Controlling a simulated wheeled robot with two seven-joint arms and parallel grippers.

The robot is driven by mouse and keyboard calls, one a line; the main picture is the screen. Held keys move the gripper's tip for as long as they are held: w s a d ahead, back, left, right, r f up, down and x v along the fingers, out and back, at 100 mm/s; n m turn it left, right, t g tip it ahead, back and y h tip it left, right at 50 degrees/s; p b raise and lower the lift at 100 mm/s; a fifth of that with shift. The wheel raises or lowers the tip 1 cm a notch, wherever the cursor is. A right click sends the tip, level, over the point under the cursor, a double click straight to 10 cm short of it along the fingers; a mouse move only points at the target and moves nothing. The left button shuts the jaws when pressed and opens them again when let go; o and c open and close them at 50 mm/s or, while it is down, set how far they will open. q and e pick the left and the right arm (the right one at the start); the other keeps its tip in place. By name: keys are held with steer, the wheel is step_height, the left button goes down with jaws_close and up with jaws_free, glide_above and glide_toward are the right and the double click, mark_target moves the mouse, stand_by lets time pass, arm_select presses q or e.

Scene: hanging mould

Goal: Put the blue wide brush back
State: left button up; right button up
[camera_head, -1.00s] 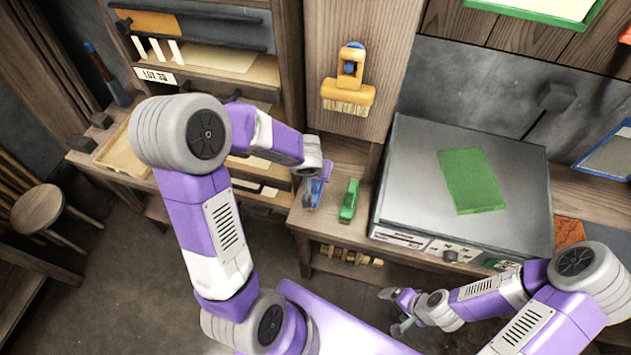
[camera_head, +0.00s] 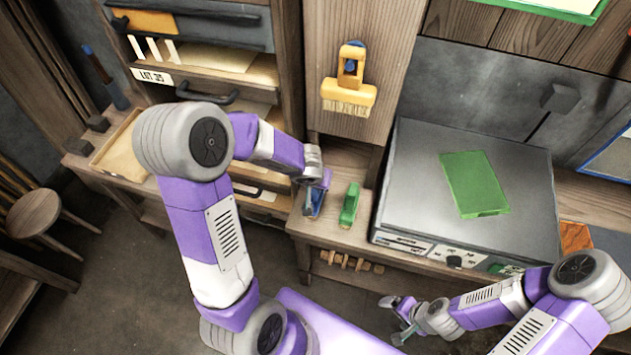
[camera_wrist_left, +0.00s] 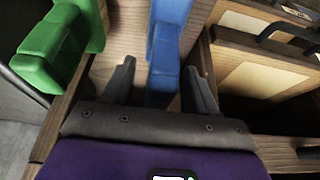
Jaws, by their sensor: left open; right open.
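The blue wide brush (camera_head: 316,203) stands on the wooden ledge, largely covered by my left gripper (camera_head: 312,196) in the head view. In the left wrist view the blue brush (camera_wrist_left: 165,45) runs between the two spread dark fingers of my left gripper (camera_wrist_left: 157,75). The fingers are open, with one on each side of it; I cannot tell if they touch it. My right gripper (camera_head: 399,320) is open and empty, low in front of the bench.
A green brush (camera_head: 350,205) stands just right of the blue one. A yellow brush (camera_head: 348,95) hangs on the wooden panel above. A grey box (camera_head: 420,180) with a green plate (camera_head: 474,184) is at right. A drawer cabinet (camera_head: 250,90) and stool (camera_head: 35,212) are at left.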

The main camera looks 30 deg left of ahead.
arm_select(q)
steer(key=shift+r, duration=0.1)
steer(key=shift+r, duration=0.2)
steer(key=p+v, duration=0.8)
steer(key=v, duration=0.3)
steer(key=shift+s+r+p, duration=0.25)
steer(key=shift+r+p, duration=0.1)
steer(key=shift+p, duration=0.05)
